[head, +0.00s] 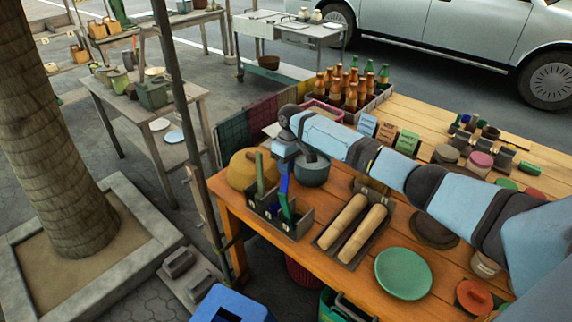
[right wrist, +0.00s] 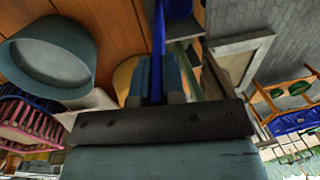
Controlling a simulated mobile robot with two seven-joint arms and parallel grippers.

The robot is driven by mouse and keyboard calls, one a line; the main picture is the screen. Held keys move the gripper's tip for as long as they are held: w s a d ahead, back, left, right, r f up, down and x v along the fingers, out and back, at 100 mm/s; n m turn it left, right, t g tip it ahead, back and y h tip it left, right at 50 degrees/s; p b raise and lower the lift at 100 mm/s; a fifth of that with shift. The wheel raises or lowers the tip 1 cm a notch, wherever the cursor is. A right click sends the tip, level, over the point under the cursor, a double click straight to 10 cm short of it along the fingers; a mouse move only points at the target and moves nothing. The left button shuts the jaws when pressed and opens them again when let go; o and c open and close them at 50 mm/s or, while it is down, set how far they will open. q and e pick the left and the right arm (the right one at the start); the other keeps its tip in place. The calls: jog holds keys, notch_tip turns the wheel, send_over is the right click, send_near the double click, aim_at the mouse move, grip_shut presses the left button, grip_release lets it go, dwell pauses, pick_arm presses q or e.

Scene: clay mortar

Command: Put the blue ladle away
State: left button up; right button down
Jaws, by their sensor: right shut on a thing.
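The blue ladle (head: 284,183) hangs upright below my right gripper (head: 286,155), which is shut on its upper part. Its lower end is at the right part of a dark grey rack (head: 302,229) with compartments; I cannot tell whether it is inside or just in front of or above it. A green utensil (head: 260,172) stands upright in the rack's left part. In the right wrist view the blue handle (right wrist: 158,35) runs away from between the jaws (right wrist: 157,85). My left gripper is not in view.
A blue-grey bowl (head: 312,170) sits close to the right of my gripper, and a yellow round thing (head: 243,168) to the left. Two rolling pins (head: 343,222) lie right of the rack. Bottles (head: 345,88) stand behind. The wooden table (head: 228,200) ends just left of the rack.

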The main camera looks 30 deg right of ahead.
jog(key=c, duration=1.1)
grip_release()
jog(key=shift+r, duration=0.1)
jog(key=shift+r, duration=0.35)
jog(key=r, duration=0.4)
jog(key=d+r, duration=0.1)
jog(key=r, duration=0.3)
jog(key=r+b, duration=0.1)
jog(key=r, duration=0.3)
jog(key=shift+w+d+r, duration=0.3)
jog(key=shift+d+r, duration=0.1)
